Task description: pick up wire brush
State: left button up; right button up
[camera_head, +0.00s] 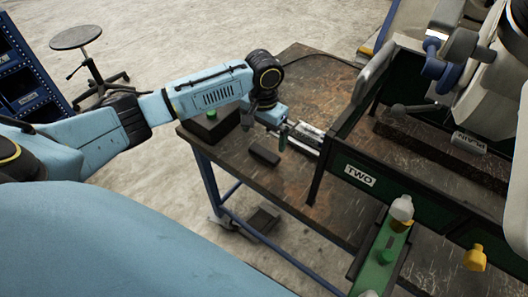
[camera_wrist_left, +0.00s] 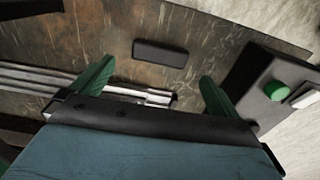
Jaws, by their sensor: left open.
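A small dark oblong block (camera_head: 264,152) lies flat on the worn table. It also shows in the left wrist view (camera_wrist_left: 160,53), just beyond the fingertips. It may be the wire brush, but I see no bristles and cannot tell. My left gripper (camera_head: 283,136) hangs over the table beside the block. In the left wrist view my left gripper (camera_wrist_left: 152,84) has its two green fingers spread wide, with nothing held between them. My right gripper is not in view.
A silver metal tool (camera_head: 306,138) with parallel bars lies close to the left gripper. A dark box with a green button (camera_head: 212,125) stands at the table's left edge. The table's back left (camera_head: 310,85) is clear.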

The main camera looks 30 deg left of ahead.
aim_at(264, 152)
pick_arm(q)
notch_tip(264, 152, down, 4)
jog(key=shift+r, duration=0.1)
jog(key=shift+w+a+f+b, duration=0.15)
jog(key=shift+f+b, duration=0.25)
jog(key=shift+f, duration=1)
jog(key=shift+w+f+b, duration=0.15)
jog(key=shift+f+b, duration=0.25)
jog(key=shift+f, duration=0.95)
jog(key=c, duration=0.7)
